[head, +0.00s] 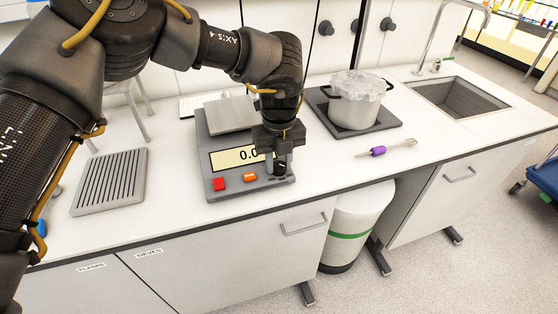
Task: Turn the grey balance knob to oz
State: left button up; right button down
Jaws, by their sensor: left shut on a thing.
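The grey balance (217,171) stands on the white counter near the middle of the head view. It has a flat weighing plate (231,114), a lit display (233,158) reading "0.0" in its visible part, a red button (219,184) and an orange button (249,177). My left gripper (281,166) points down at the balance's front right corner and is shut on the knob there. The knob (280,170) is mostly hidden between the fingers. Its markings and pointer direction cannot be made out. My right gripper is out of view.
A pot (352,115) covered with clear wrap stands on a dark plate (386,124) to the right. A purple-handled tool (378,151) lies before it. A ribbed grey tray (112,178) lies left of the balance. A sink (460,97) is at the far right.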

pick_arm(q)
jog(key=shift+m, duration=0.3)
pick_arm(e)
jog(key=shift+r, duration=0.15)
pick_arm(q)
jog(key=shift+r+m+p, duration=0.1)
jog(key=shift+m+p, duration=0.3)
jog(key=shift+m, duration=0.9)
jog(key=m+p, duration=0.1)
jog(key=m, duration=0.2)
jog(key=shift+m+p, duration=0.3)
jog(key=shift+m, duration=0.9)
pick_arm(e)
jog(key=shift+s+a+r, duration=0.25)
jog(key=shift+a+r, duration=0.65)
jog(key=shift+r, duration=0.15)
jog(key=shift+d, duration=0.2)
